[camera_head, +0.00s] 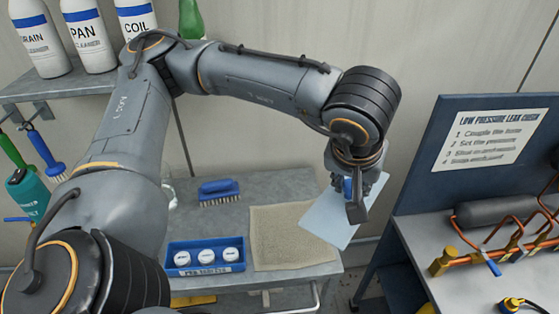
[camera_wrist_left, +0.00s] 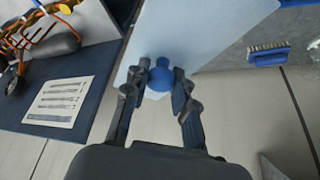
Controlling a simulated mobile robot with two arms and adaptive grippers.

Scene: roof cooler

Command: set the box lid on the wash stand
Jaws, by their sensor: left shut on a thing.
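The box lid is a pale blue-white flat panel (camera_head: 328,222) with a blue knob. It hangs tilted in the air at the right end of the wash stand (camera_head: 190,235), partly in front of the beige mat. My left gripper (camera_head: 352,200) is shut on the lid's knob. In the left wrist view the fingers (camera_wrist_left: 160,82) close around the round blue knob, and the lid (camera_wrist_left: 200,30) spreads out beyond them. The wash stand is a grey metal table and also shows in the left wrist view (camera_wrist_left: 300,40). My right gripper is not in view.
On the wash stand are a beige mat (camera_head: 285,240), a blue tray (camera_head: 205,269) with three white round pieces, and a blue brush (camera_head: 217,192). A blue-backed bench with copper piping (camera_head: 480,235) stands at right. White bottles (camera_head: 90,38) line a shelf at upper left.

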